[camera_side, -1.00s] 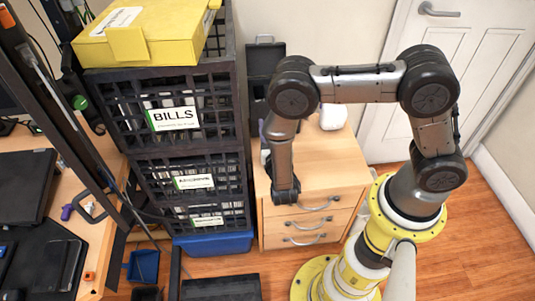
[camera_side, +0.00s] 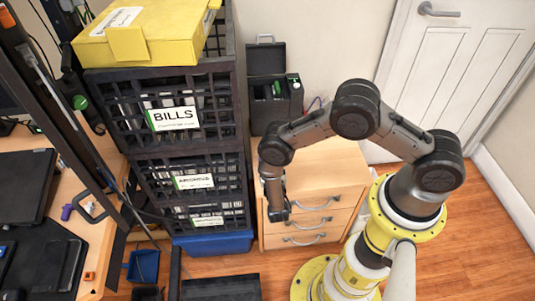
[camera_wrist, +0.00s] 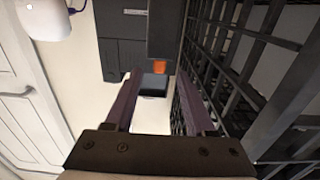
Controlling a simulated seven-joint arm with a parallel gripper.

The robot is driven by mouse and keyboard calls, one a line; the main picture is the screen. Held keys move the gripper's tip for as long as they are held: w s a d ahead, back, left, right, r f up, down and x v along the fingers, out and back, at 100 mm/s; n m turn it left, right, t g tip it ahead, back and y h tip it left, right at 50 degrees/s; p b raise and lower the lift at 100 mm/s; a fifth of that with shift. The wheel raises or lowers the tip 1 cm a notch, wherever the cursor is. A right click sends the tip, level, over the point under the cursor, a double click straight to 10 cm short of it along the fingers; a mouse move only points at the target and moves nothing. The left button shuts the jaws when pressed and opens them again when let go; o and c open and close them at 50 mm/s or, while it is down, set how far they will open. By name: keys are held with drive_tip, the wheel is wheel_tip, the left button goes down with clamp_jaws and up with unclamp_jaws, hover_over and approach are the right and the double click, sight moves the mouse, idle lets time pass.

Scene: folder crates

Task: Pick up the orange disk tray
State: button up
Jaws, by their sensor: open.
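A small orange piece (camera_wrist: 159,67) shows in the wrist view, just beyond my fingertips, against dark boxes; I take it to be the orange disk tray, but it is too small to be sure. It lies roughly between the two fingers in the picture, apart from them. My gripper (camera_wrist: 159,82) is open and empty, with two purple fingers. In the side view my wrist hangs in front of the wooden drawer unit; the fingers cannot be made out there.
A stack of black crates (camera_side: 240,107) with folders stands beside my wrist; its bars (camera_wrist: 262,95) run close along the right in the wrist view. A wooden drawer unit (camera_side: 335,165) and a black case (camera_side: 270,100) are behind. A white rounded object (camera_wrist: 50,18) is upper left.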

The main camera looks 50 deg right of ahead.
drive_tip(key=x, duration=0.9)
drive_tip(key=shift+s+f, duration=0.1)
drive_tip(key=shift+f, duration=0.05)
clamp_jaws()
idle(1.2)
